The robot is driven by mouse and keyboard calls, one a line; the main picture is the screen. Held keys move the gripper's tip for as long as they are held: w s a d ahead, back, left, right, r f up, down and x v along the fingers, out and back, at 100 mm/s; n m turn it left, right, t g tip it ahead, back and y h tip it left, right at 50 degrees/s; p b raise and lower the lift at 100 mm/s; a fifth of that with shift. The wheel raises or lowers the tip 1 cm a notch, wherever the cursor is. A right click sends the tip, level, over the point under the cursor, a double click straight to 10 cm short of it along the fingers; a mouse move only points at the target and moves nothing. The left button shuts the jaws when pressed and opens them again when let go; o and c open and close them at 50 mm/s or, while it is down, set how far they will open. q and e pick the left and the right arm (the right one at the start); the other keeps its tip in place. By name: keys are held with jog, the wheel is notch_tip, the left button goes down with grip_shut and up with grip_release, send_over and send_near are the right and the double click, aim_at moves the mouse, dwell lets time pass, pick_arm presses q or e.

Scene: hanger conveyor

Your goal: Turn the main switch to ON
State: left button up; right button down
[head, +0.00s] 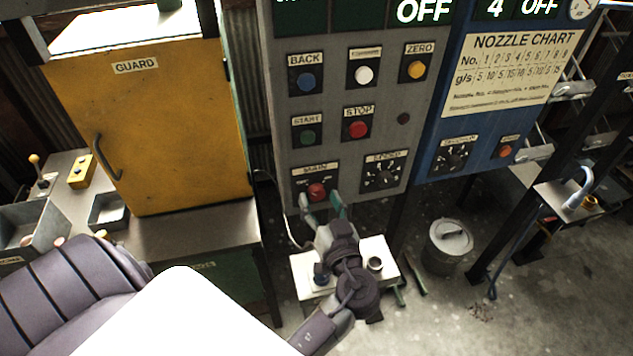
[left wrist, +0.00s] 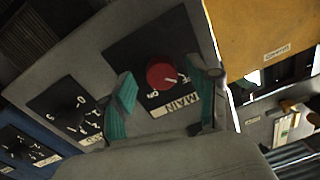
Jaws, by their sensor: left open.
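The main switch is a round red knob (head: 317,191) on a dark plate under a MAIN label, low on the grey control panel. In the left wrist view the red knob (left wrist: 162,74) has a white mark that seems to point toward the label at its right, away from ON; that label is too small to read surely. My left gripper (head: 325,207) is open at the knob. In the left wrist view its two green-padded fingers (left wrist: 164,100) stand on either side of the knob, apart from each other. Whether they touch it I cannot tell. My right gripper is not in view.
A SPEED dial (head: 382,175) sits right of the switch, and a red STOP button (head: 357,129) and green START button (head: 308,137) sit above. A yellow guard door (head: 150,130) stands left. A metal bin (head: 450,246) is on the floor at right.

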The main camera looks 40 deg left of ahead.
pick_arm(q)
jog(key=shift+r, duration=0.1)
jog(key=shift+s, duration=0.1)
jog(key=shift+c, duration=0.4)
grip_shut()
